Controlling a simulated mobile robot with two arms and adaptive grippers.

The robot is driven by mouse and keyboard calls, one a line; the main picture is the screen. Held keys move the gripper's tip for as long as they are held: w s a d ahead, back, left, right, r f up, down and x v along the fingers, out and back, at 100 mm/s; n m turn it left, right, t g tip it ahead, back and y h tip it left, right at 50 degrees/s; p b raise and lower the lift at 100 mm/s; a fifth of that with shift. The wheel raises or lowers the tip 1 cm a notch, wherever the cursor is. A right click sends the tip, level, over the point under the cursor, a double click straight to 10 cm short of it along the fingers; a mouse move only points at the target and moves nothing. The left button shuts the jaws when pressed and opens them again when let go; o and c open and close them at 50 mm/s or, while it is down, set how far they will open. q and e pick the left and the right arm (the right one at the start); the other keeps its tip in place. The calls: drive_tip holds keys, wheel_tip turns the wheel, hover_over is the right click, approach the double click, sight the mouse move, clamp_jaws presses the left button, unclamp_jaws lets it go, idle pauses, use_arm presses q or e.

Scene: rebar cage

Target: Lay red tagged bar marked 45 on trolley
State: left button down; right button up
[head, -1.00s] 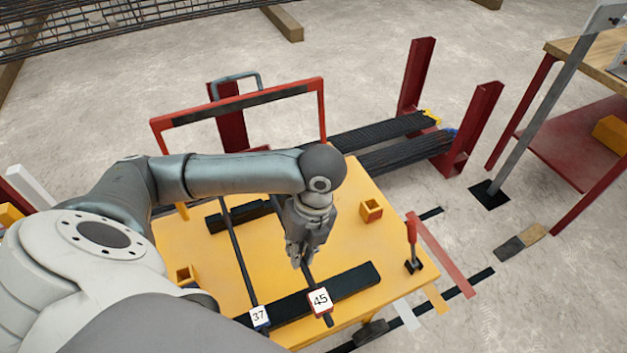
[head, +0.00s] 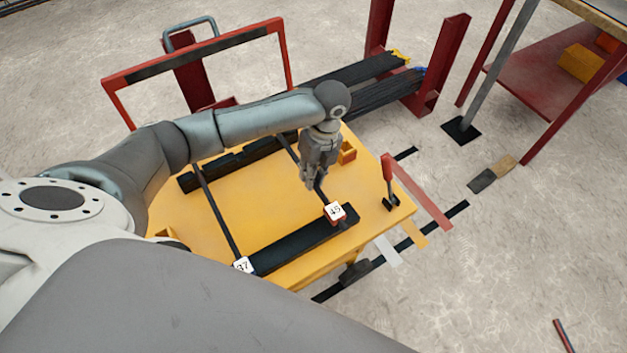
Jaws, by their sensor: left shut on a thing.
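The red-tagged bar marked 45 (head: 321,190) is a thin dark bar on the yellow trolley (head: 262,200). Its white-faced tag (head: 335,212) with red edges is at the near end, over the near black support strip (head: 300,242). My left gripper (head: 313,184) is over the trolley, pointing down and shut on this bar. The bar's far part runs up behind the gripper towards the far black strip (head: 240,160). I cannot tell whether the bar touches the strips. A second bar with a tag marked 37 (head: 243,265) lies to the left, across both strips. My right gripper is not in view.
The trolley has a red frame handle (head: 200,57) at the back and a red-handled lever (head: 388,175) at its right corner. Dark bar bundles (head: 365,88) rest between red posts (head: 440,65) behind. A red-shelved bench (head: 540,85) stands at the right. The floor at the lower right is mostly clear.

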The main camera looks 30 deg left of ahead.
use_arm(q)
drive_tip(key=shift+w+f, duration=0.5)
drive_tip(key=shift+f, duration=1.5)
drive_tip(key=c, duration=1.5)
unclamp_jaws()
drive_tip(key=shift+f, duration=0.15)
drive_tip(key=shift+o, duration=0.2)
wheel_tip(320, 180, up, 12)
drive_tip(key=w+d, duration=0.1)
drive_tip(key=w, duration=0.1)
drive_tip(key=shift+d, duration=0.15)
drive_tip(key=shift+s, duration=0.1)
